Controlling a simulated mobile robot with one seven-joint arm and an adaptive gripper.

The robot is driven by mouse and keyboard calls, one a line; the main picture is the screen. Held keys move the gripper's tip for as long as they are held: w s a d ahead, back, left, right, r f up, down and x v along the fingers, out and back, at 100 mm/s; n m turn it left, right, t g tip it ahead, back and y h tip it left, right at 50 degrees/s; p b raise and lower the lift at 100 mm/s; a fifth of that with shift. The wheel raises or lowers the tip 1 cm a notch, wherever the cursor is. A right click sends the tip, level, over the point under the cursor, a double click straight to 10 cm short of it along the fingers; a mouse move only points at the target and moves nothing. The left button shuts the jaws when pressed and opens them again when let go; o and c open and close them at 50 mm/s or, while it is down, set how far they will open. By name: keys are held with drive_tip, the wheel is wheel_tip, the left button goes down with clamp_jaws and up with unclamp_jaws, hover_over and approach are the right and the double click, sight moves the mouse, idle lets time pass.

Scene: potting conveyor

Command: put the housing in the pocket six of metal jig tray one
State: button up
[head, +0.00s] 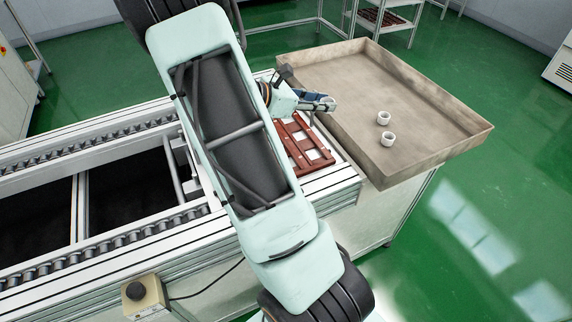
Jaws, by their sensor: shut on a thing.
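The reddish-brown jig tray (293,153) lies at the right end of the conveyor, with a few pale pockets showing. Its left part is hidden behind my arm, and no pocket numbers can be read. My gripper (326,103) is above the far right side of the jig tray, close to the near left wall of the big bin. It is shut on a small pale housing, which is mostly hidden by the fingers. Two white cup-shaped housings, one farther (383,117) and one nearer (388,138), stand apart from each other in the bin.
The large beige bin (440,150) has raised walls beside the conveyor end; most of its floor is bare. Conveyor rollers (120,240) run off to the left. A control box with a black button (140,295) sits at the conveyor's front edge.

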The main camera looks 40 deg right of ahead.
drive_tip(key=a+f, duration=0.2)
drive_tip(key=a, duration=0.2)
drive_tip(key=a+f, duration=0.3)
drive_tip(key=a, duration=0.1)
drive_tip(key=a+f+b, duration=0.1)
drive_tip(key=a+f, duration=0.2)
drive_tip(key=a, duration=0.1)
drive_tip(key=shift+w+a+f, duration=0.1)
drive_tip(key=shift+a+f, duration=0.05)
drive_tip(key=shift+f, duration=0.05)
drive_tip(key=shift+a+f, duration=0.35)
drive_tip(key=f, duration=0.3)
drive_tip(key=shift+a+f+b, duration=0.25)
drive_tip(key=shift+f+b, duration=0.1)
drive_tip(key=shift+f, duration=0.05)
drive_tip(key=o, duration=0.8)
drive_tip(key=shift+r, duration=0.1)
drive_tip(key=p+v, duration=0.1)
drive_tip(key=v, duration=1.1)
drive_tip(key=shift+a, duration=0.1)
